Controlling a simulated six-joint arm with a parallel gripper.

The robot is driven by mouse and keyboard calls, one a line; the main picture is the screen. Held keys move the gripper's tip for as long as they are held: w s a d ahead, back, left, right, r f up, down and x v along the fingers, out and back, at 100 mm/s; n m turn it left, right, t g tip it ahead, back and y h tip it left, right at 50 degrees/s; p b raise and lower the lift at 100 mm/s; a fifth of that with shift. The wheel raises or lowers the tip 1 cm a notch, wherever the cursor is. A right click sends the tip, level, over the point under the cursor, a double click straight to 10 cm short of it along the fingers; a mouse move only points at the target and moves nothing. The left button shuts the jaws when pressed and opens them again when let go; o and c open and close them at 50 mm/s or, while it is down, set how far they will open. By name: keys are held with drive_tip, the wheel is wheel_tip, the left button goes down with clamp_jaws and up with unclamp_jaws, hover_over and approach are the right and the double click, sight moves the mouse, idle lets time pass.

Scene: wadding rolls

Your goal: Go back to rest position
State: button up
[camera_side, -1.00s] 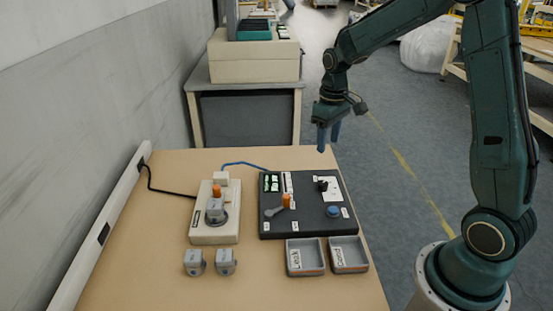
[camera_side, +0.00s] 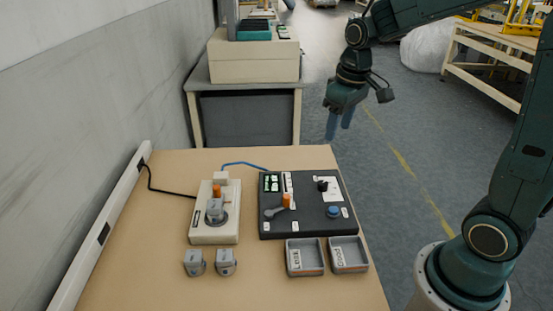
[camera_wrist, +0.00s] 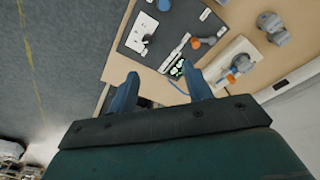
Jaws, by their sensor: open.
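My gripper (camera_side: 339,124) hangs in the air beyond the table's far right corner, fingers pointing down. Its two blue fingers are apart with nothing between them. In the wrist view the open gripper (camera_wrist: 160,92) has its fingers over the table's edge, with the dark control panel (camera_wrist: 170,30) beyond them. In the side view the dark panel (camera_side: 310,222) lies on the table (camera_side: 130,270), well below and in front of my gripper.
A cream fixture (camera_side: 215,232) holding a grey part stands left of the panel. Two grey parts (camera_side: 194,262) (camera_side: 226,262) sit in front of it. Two labelled trays (camera_side: 304,268) (camera_side: 349,265) lie before the panel. Open floor (camera_side: 400,165) lies to the right.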

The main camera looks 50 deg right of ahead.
drive_tip(key=s+a+r+t, duration=0.2)
drive_tip(key=s+a+r, duration=0.1)
drive_tip(key=s, duration=0.5)
drive_tip(key=s+a+r+t, duration=0.2)
drive_tip(key=s+a, duration=0.2)
drive_tip(key=s, duration=0.4)
drive_tip(key=shift+s+a+r, duration=0.15)
drive_tip(key=shift+s+r, duration=0.2)
drive_tip(key=shift+r, duration=0.05)
